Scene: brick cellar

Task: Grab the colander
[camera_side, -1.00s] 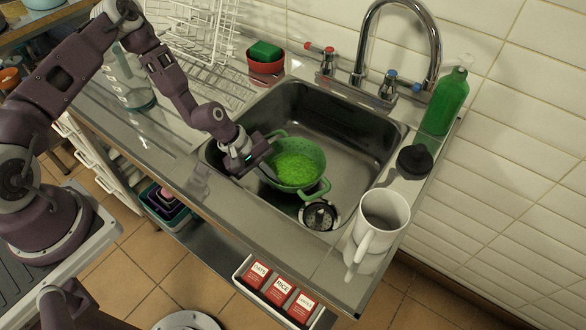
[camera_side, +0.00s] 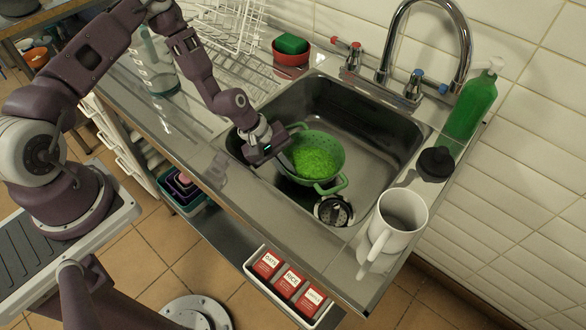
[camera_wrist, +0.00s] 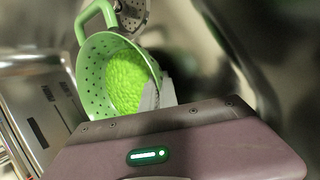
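The green colander (camera_side: 326,177) sits low in the steel sink, with loop handles on opposite sides and a heap of bright green peas or similar (camera_side: 316,158) inside. My gripper (camera_side: 284,163) reaches down to the colander's left rim in the side view. In the wrist view the colander (camera_wrist: 93,82) is at upper left, one handle up. There my pale fingertips (camera_wrist: 158,94) stand close together at its near rim, apparently with the rim between them. The fingers are partly hidden by the hand, and contact is hard to see.
The sink (camera_side: 377,150) walls surround the colander, with the drain (camera_side: 333,210) in front. The tap (camera_side: 467,50) rises behind. A white mug (camera_side: 400,212), black stopper (camera_side: 435,164) and green bottle (camera_side: 471,105) stand at right. A dish rack (camera_side: 235,30) is at back left.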

